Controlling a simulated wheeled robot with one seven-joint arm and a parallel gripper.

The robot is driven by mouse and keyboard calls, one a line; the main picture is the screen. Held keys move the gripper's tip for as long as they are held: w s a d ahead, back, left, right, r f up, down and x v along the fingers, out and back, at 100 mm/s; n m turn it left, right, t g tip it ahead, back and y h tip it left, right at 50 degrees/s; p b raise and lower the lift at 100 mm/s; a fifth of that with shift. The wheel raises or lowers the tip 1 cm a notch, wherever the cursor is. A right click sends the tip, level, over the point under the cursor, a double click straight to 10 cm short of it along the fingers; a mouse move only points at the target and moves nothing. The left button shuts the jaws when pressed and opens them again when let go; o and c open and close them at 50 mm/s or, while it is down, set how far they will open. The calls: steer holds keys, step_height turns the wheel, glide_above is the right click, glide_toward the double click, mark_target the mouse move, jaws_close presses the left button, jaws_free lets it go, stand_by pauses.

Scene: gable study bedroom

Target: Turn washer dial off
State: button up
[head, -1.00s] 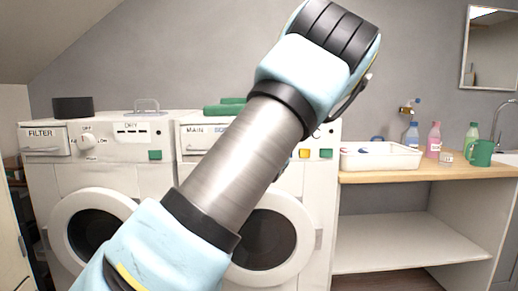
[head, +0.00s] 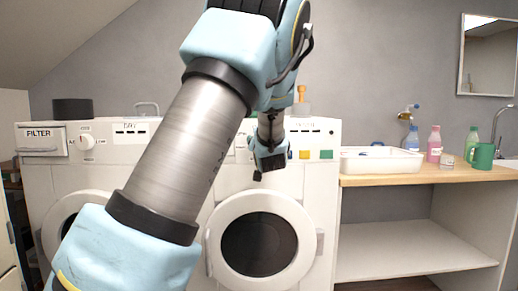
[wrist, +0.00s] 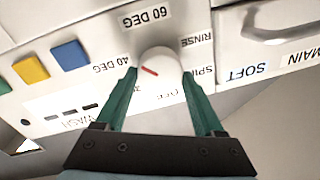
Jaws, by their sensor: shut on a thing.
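The washer dial (wrist: 162,66) is a round white knob with a red pointer line, seen upside down in the wrist view. Its pointer faces the 40 DEG label; the OFF label (wrist: 176,94) is at the knob's lower side. My gripper (wrist: 159,76) has its green fingers on both sides of the knob, shut on it. In the head view my gripper (head: 270,165) is in front of the control panel of the right machine, the washer (head: 315,185), and hides the dial.
The left machine, labelled DRY, has its own dial (head: 87,142). A wooden counter (head: 400,179) at right holds a white tray (head: 380,165), several bottles and a green mug (head: 481,156). Coloured buttons (wrist: 70,55) sit beside the washer's labels.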

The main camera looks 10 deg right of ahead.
steer(key=n+b, duration=0.2)
steer(key=n, duration=0.2)
steer(key=shift+a+f, duration=0.1)
steer(key=shift+f, duration=0.05)
steer(key=shift+a+n+g+h+b, duration=0.1)
steer(key=shift+n+g+h+b, duration=0.3)
steer(key=shift+n+b, duration=4.5)
steer(key=shift+a+n+g+h+b, duration=0.1)
steer(key=shift+n+g+h+b, duration=0.3)
steer(key=shift+n+b, duration=4.45)
steer(key=shift+n+p, duration=1)
steer(key=shift+n, duration=0.35)
steer(key=o, duration=1.4)
steer(key=shift+c, duration=0.2)
steer(key=shift+r, duration=0.2)
